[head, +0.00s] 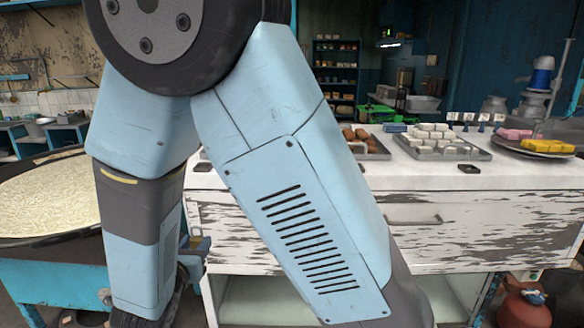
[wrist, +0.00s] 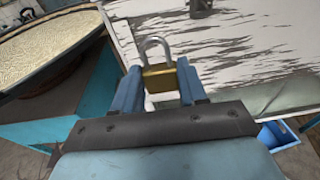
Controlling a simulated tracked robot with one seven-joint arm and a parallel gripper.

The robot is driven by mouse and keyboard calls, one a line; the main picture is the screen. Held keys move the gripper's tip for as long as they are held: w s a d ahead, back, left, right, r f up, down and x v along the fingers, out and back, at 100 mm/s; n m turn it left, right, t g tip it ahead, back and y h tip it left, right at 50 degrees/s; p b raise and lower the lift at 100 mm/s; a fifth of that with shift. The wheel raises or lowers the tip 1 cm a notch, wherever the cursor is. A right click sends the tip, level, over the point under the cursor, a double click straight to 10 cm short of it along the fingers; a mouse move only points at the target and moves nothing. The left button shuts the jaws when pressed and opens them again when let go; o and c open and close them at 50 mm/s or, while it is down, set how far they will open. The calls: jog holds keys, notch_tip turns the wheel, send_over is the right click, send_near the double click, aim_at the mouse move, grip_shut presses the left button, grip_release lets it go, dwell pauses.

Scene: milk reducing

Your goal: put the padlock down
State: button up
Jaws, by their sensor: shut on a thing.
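The padlock (wrist: 160,79) has a brass body and a silver shackle. In the wrist view it sits between the two blue fingers of my gripper (wrist: 159,88), which is shut on its body. The shackle points up in that picture, away from the palm. The white worn counter front (wrist: 230,50) shows behind the padlock. In the head view my arm fills the middle, and neither the padlock nor my gripper can be made out there.
The white counter (head: 430,177) holds a tray of white pieces (head: 440,150), a tray of brown pieces (head: 372,143) and a plate of yellow and pink blocks (head: 510,148). A small dark object (head: 469,169) lies near its front edge. A large milk pan (head: 45,203) stands left. A red-brown pot (head: 523,310) stands low right.

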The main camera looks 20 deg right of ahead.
jog(key=shift+d, duration=0.1)
jog(key=shift+w+d+r, duration=0.1)
jog(key=shift+w+r, duration=0.05)
jog(key=shift+r, duration=0.05)
jog(key=w+d+r+m+g+h, duration=0.25)
jog(key=d+r+m+h, duration=0.2)
jog(key=d+r, duration=0.75)
jog(key=s+d+r+m+g+h, duration=0.2)
jog(key=d+r+g, duration=0.1)
jog(key=d+r, duration=0.45)
jog(key=s+d+r+m+g+h, duration=0.2)
jog(key=s+d+r, duration=0.1)
jog(key=d+r, duration=0.4)
jog(key=w+f, duration=0.3)
jog(key=w, duration=0.1)
jog(key=w+f, duration=0.3)
jog(key=w, duration=0.1)
jog(key=w+f, duration=0.3)
jog(key=w, duration=0.2)
jog(key=shift+a, duration=0.25)
jog(key=shift+w+f, duration=0.65)
jog(key=shift+f, duration=0.1)
jog(key=shift+a+f, duration=0.1)
jog(key=shift+f, duration=1.4)
jog(key=shift+f, duration=0.1)
